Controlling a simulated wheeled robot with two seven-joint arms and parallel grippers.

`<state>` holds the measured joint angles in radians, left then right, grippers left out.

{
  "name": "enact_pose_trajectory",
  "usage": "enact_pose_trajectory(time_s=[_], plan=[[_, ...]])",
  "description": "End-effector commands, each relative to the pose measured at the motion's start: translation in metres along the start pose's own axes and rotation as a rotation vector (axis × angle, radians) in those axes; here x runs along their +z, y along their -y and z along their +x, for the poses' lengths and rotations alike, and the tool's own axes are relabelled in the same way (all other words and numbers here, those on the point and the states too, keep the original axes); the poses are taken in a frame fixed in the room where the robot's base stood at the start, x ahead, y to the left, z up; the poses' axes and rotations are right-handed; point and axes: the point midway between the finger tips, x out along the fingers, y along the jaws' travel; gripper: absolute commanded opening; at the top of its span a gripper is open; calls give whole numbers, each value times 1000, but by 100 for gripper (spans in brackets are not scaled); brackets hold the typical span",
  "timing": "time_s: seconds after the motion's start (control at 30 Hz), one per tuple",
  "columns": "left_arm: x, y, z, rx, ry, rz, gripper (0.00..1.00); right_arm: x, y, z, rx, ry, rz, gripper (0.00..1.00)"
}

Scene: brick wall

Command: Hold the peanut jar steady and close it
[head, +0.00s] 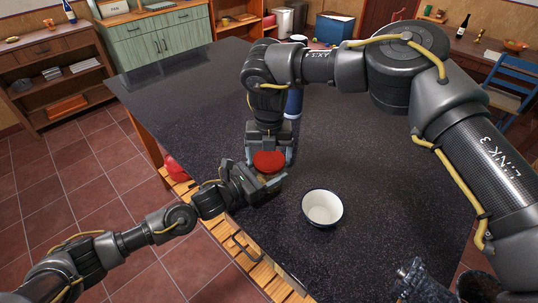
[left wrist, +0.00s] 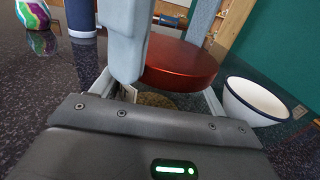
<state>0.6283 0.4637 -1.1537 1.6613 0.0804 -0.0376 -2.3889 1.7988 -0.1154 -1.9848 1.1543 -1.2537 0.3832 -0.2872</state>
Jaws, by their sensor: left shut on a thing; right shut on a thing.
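The peanut jar (head: 266,183) stands near the table's front edge, mostly hidden by my grippers. A strip of its brown contents or body (left wrist: 156,100) shows in the left wrist view. The red lid (head: 269,161) is level directly above the jar; it also shows in the left wrist view (left wrist: 182,66). I cannot tell whether it is seated on the rim. My left gripper (head: 264,179) comes from the left and is shut around the jar's body. My right gripper (head: 270,154) reaches down from above and is shut on the lid, a finger on each side.
A white bowl with a dark rim (head: 322,208) stands close to the right of the jar. A dark blue cylinder (head: 293,104) stands behind my right gripper. A multicoloured object (left wrist: 33,14) is farther back. The dark table (head: 385,150) is clear to the right.

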Motion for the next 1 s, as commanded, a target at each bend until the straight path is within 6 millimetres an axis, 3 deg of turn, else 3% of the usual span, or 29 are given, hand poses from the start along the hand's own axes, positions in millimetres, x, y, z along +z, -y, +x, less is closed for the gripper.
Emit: enact_pose_trajectory(time_s=[0.17,0.2,0.3,0.67,1.0], plan=[[-6,1,-1,-1,-13,-1,10,0,0,0,0,1,9,56],[-6,1,-1,-1,-13,-1,10,0,0,0,0,1,9,86],[-6,1,-1,-1,-13,-1,10,0,0,0,0,1,9,99],[-6,1,-1,-2,-12,-1,10,0,0,-8,1,2,8,100],[-6,1,-1,-1,-12,-1,10,0,0,-73,1,5,9,100]])
